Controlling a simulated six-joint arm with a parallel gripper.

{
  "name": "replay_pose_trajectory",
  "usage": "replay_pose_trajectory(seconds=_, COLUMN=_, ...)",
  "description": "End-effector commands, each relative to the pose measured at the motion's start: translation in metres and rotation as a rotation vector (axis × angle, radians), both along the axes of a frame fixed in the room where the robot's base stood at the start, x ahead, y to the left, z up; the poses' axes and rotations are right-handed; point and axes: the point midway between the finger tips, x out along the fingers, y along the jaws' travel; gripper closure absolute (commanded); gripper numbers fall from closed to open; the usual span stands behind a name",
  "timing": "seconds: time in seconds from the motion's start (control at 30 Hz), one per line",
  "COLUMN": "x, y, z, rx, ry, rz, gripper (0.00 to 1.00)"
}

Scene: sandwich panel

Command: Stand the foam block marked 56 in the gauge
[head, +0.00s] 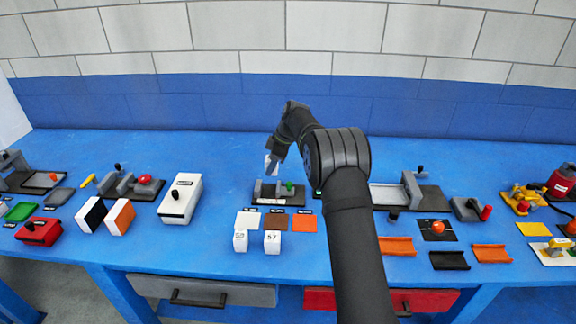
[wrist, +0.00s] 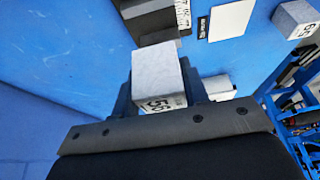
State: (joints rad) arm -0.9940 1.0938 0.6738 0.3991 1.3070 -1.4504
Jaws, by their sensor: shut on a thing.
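The foam block marked 56 (wrist: 156,80) is pale grey-white, with its number on the face towards the wrist camera. My gripper (wrist: 158,92) is shut on it, a dark finger on each side. In the head view my gripper (head: 273,160) hangs over the back of the gauge (head: 266,200), with the pale block (head: 270,169) at its tips. The gauge has a dark base, grey uprights and a green knob (head: 290,186). I cannot tell whether the block touches the gauge.
White blocks (head: 240,241) and (head: 272,242), the second marked 57, stand in front of white, brown and orange pads (head: 276,222). A white box (head: 181,198) stands left of the gauge. My arm hides part of the bench to the right. Blue bench behind the gauge is clear.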

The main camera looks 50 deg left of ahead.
Motion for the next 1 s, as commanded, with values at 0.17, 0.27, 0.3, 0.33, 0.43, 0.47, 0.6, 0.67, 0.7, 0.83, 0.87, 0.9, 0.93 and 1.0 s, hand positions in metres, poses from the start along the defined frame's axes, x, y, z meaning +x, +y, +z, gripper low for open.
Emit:
replay_pose_trajectory(seconds=0.17, x=-0.004, y=0.005, z=-0.005, rx=0.0, ry=0.0, rz=0.004, gripper=0.86)
replay_pose_trajectory(seconds=0.27, x=-0.004, y=0.005, z=-0.01, rx=-0.001, ry=0.001, rz=0.005, gripper=0.86)
replay_pose_trajectory(seconds=0.3, x=-0.004, y=0.005, z=-0.013, rx=-0.001, ry=0.001, rz=0.005, gripper=0.86)
replay_pose_trajectory(seconds=0.33, x=-0.004, y=0.005, z=-0.015, rx=-0.002, ry=0.0, rz=0.005, gripper=0.86)
replay_pose_trajectory(seconds=0.43, x=-0.004, y=0.004, z=-0.024, rx=-0.002, ry=0.0, rz=0.005, gripper=0.86)
replay_pose_trajectory(seconds=0.47, x=-0.004, y=0.004, z=-0.027, rx=-0.003, ry=0.001, rz=0.004, gripper=0.86)
replay_pose_trajectory(seconds=0.6, x=-0.004, y=0.004, z=-0.039, rx=-0.002, ry=0.0, rz=0.004, gripper=0.86)
replay_pose_trajectory(seconds=0.67, x=-0.004, y=0.005, z=-0.043, rx=-0.001, ry=0.0, rz=0.004, gripper=0.86)
replay_pose_trajectory(seconds=0.7, x=-0.004, y=0.004, z=-0.046, rx=-0.001, ry=0.0, rz=0.004, gripper=0.86)
replay_pose_trajectory(seconds=0.83, x=-0.004, y=0.004, z=-0.05, rx=-0.001, ry=-0.001, rz=0.005, gripper=0.86)
replay_pose_trajectory(seconds=0.87, x=-0.004, y=0.004, z=-0.051, rx=-0.001, ry=-0.001, rz=0.005, gripper=0.86)
replay_pose_trajectory(seconds=0.9, x=-0.004, y=0.004, z=-0.051, rx=0.0, ry=0.0, rz=0.005, gripper=0.86)
replay_pose_trajectory(seconds=0.93, x=-0.004, y=0.004, z=-0.051, rx=0.0, ry=-0.001, rz=0.005, gripper=0.86)
replay_pose_trajectory(seconds=1.0, x=-0.004, y=0.004, z=-0.051, rx=0.0, ry=-0.001, rz=0.005, gripper=0.86)
